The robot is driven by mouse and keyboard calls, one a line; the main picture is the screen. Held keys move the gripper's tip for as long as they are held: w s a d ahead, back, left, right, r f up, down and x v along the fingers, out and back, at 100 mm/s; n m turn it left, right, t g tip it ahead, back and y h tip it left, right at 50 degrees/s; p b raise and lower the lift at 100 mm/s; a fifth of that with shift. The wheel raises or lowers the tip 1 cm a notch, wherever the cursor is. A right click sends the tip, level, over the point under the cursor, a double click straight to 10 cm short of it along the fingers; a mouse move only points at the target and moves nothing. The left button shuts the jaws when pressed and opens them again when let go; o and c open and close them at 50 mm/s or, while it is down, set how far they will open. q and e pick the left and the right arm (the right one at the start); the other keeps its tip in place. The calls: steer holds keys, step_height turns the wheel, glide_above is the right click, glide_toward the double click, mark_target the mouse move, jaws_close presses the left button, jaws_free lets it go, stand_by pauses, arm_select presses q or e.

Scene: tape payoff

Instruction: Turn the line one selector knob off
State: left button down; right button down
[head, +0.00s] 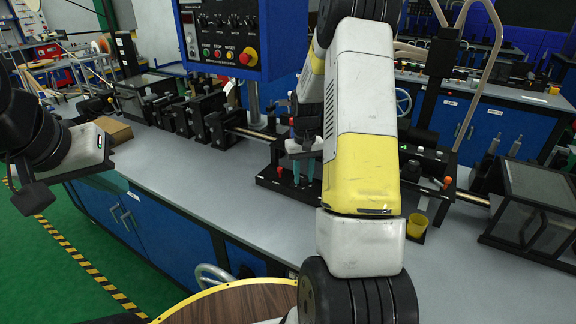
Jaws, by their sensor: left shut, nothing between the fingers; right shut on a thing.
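A blue control panel (219,72) hangs over the bench at upper left of centre. It has a row of small black knobs (226,21); their labels and settings are too small to read, so I cannot tell which is line one's. My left gripper (33,197) is shut and empty at the left, apart from the panel. My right arm rises through the middle and hides part of the bench. My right gripper (303,172) points down at a black fixture on the bench, well below the panel. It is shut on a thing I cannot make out.
A red mushroom button (248,57) sits on the panel below the knobs. Black machine blocks (206,112) line the bench's back. The bench's front left top (175,175) is clear.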

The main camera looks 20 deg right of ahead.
mark_target(303, 177)
stand_by(0.4)
steer(key=c, duration=1.1)
jaws_free()
step_height(303, 177, up, 7)
steer(key=shift+r, duration=0.4)
